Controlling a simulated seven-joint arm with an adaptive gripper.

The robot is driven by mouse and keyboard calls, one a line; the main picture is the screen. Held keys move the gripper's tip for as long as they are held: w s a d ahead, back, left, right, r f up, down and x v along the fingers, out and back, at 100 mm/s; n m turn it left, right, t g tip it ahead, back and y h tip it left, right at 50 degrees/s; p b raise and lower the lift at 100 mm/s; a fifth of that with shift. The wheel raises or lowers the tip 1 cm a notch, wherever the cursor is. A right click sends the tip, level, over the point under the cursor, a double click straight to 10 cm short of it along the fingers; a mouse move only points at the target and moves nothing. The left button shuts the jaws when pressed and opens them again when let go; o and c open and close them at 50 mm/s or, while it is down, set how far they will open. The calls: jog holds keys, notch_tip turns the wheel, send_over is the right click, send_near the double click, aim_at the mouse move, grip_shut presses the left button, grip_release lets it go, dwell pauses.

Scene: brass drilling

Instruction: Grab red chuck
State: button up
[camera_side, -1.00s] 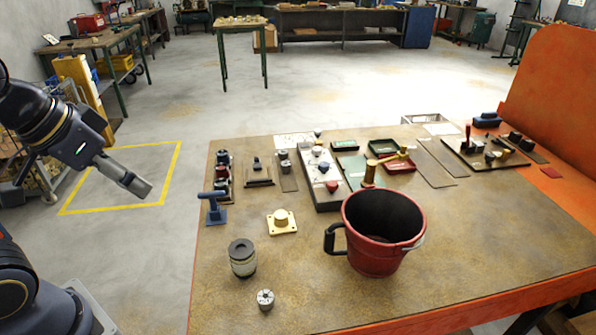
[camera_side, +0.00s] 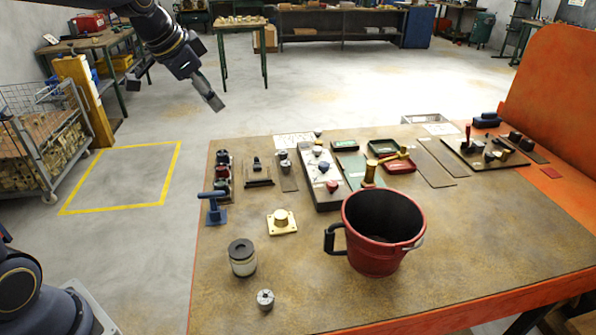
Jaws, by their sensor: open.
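My gripper (camera_side: 212,98) is in the air above and behind the table's far left corner, with its grey fingers pointing down to the right. It is open and empty, well apart from everything on the table. A small rack (camera_side: 222,176) with several dark-topped chucks and reddish parts stands near the table's left edge. I cannot tell for sure which piece in it is the red chuck. A small red piece (camera_side: 332,186) sits on the near end of a long grey block (camera_side: 321,199) to the right of the rack.
A large red bucket (camera_side: 377,257) stands at the front middle of the table (camera_side: 460,245). A blue handled tool (camera_side: 214,207), a brass flanged part (camera_side: 282,221), a dark-topped cylinder (camera_side: 242,257) and a small metal chuck (camera_side: 265,299) are left of it. The front right is clear.

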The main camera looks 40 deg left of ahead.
jog(key=w+a+f+n, duration=0.1)
jog(key=w+a+f, duration=0.5)
jog(key=a+f, duration=0.15)
jog(key=n+g+h, duration=0.1)
jog(key=n+g, duration=0.1)
send_near(221, 167)
jog(key=f, duration=0.1)
jog(key=d+f, duration=0.1)
jog(key=f, duration=0.1)
jog(key=shift+w+d, duration=0.2)
jog(key=shift+w, duration=0.05)
jog(key=shift+x, duration=3.1)
grip_shut()
jog(key=shift+r, duration=0.15)
